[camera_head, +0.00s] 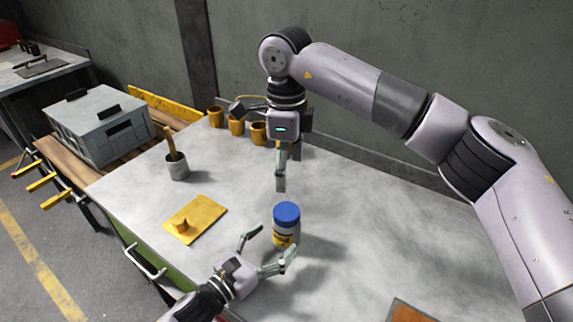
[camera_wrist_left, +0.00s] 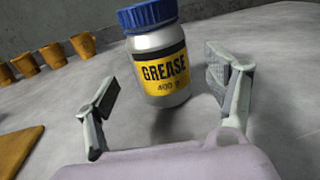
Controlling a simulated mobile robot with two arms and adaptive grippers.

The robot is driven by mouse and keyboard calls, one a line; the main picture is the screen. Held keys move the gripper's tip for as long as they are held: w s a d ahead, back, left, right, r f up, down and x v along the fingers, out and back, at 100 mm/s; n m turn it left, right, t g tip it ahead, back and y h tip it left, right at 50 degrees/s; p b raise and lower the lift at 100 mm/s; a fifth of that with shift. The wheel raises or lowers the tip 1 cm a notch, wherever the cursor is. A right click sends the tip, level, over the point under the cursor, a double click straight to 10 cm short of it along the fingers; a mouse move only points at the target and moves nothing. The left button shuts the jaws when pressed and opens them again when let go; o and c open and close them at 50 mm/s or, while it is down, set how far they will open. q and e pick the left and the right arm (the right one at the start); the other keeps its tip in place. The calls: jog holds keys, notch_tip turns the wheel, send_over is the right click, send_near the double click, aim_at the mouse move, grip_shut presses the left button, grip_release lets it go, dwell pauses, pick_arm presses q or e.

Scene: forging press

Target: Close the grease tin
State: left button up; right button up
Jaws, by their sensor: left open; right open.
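The grease tin (camera_head: 286,236) stands upright on the table, a grey tin with a yellow and black label. Its blue lid (camera_head: 286,212) sits on top; I cannot tell whether it is tight. In the wrist view the tin shows between the spread fingertips. My right gripper (camera_head: 284,178) is open and points down above and behind the tin, apart from the lid.
Several orange cups (camera_head: 237,126) stand at the table's back edge. A grey pot (camera_head: 177,167) with a wooden-handled tool stands at the left. A yellow plate (camera_head: 205,213) with a small block lies left of the tin.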

pick_arm(q)
jog(key=v, duration=0.7)
dwell(0.4)
